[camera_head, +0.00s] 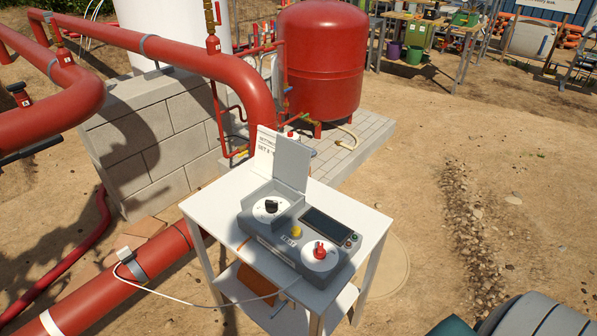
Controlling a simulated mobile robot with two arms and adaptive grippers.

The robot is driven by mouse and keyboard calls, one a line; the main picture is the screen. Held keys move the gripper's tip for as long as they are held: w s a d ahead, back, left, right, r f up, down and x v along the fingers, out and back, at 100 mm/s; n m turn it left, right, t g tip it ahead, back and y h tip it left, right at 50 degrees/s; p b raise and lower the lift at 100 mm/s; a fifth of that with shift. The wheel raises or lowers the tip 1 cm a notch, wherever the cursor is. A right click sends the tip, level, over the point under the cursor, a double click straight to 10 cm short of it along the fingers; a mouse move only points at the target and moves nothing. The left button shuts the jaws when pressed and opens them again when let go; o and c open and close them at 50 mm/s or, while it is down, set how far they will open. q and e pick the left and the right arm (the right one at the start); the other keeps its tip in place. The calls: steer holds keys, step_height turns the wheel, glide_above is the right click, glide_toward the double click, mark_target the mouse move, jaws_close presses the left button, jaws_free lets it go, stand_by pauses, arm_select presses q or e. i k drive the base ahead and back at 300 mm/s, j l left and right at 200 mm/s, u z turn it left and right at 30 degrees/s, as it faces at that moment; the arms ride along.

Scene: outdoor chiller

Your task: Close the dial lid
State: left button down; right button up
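A grey control box (290,248) sits on a white table (362,232). Its flat grey dial lid (293,163) stands open, roughly upright, at the back edge behind the left dial. The left dial (268,209) is a white disc with a black knob and is uncovered. The right dial (319,256) is a white disc with a red knob, also uncovered. A yellow button (297,231) lies between them, and a dark screen (325,223) is behind the right dial. Neither of my grippers shows in the head view.
A white sign (265,150) stands partly hidden behind the lid. A thick red pipe (215,72) and a block wall (150,140) are behind and left of the table. A white cable (180,299) hangs at the left. Open sandy ground (450,170) lies to the right.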

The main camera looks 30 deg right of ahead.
mark_target(292, 159)
steer(key=k+j+u, duration=0.1)
steer(key=k+u, duration=0.35)
steer(key=k+j+u, duration=0.4)
steer(key=k, duration=0.15)
steer(key=l+u, duration=0.25)
steer(key=l, duration=0.4)
steer(key=l+u, duration=0.3)
steer(key=l, duration=0.35)
steer(key=k+l+u, duration=0.1)
steer(key=l+u, duration=0.15)
steer(key=l, duration=0.4)
steer(key=k+l, duration=0.1)
steer(key=l, duration=0.5)
steer(key=k+l, duration=0.1)
steer(key=l, duration=1.1)
steer(key=k+l, duration=0.15)
steer(key=l, duration=0.45)
steer(key=k+l, duration=0.1)
steer(key=l, duration=0.5)
